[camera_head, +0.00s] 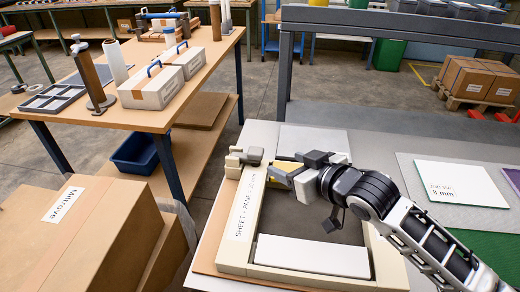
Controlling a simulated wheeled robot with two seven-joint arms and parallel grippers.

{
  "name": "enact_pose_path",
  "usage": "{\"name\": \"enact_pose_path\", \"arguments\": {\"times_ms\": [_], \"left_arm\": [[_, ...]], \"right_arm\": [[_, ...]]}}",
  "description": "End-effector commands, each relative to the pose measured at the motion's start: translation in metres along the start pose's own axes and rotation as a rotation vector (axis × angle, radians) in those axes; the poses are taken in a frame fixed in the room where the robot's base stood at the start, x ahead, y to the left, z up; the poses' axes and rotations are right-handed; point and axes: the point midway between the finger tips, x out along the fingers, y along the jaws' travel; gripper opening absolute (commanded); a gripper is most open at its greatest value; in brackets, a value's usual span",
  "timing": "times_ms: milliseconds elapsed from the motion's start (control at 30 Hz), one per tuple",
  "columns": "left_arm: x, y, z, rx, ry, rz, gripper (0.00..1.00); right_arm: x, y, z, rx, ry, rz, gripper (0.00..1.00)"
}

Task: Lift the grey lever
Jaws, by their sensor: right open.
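A pale frame (238,210) marked "SHEET + PANE" lies on the near table, with a white bar (312,256) across its near side. A small grey lever-like piece (245,156) stands at the frame's far left corner; I cannot tell for certain that it is the grey lever. My right gripper (296,172) reaches in from the right over the frame's far side. It is open, to the right of the grey piece and apart from it. A small yellowish piece (283,167) shows beside its fingers, partly hidden. My left gripper is not in view.
A pale plate (314,141) lies behind the frame. Cardboard boxes (85,235) stand at the near left. A wooden bench (190,80) with cases and a tray stands at the back left.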

Motion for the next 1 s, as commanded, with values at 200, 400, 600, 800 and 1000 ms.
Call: {"name": "enact_pose_path", "arguments": {"times_ms": [200,400,600,800,1000], "left_arm": [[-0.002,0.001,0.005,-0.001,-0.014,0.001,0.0],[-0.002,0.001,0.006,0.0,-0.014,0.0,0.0],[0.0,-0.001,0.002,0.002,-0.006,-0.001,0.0],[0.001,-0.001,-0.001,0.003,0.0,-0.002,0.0],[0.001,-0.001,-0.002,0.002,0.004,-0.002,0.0]], "right_arm": [[0.05,0.0,-0.002,-0.001,0.0,0.001,0.59],[0.09,0.0,-0.001,-0.001,-0.001,0.001,0.59],[0.114,0.0,0.0,0.0,0.0,0.0,0.59],[0.122,0.0,0.0,-0.001,0.0,0.001,0.59],[0.122,0.0,0.0,-0.001,0.0,0.001,0.59]]}}
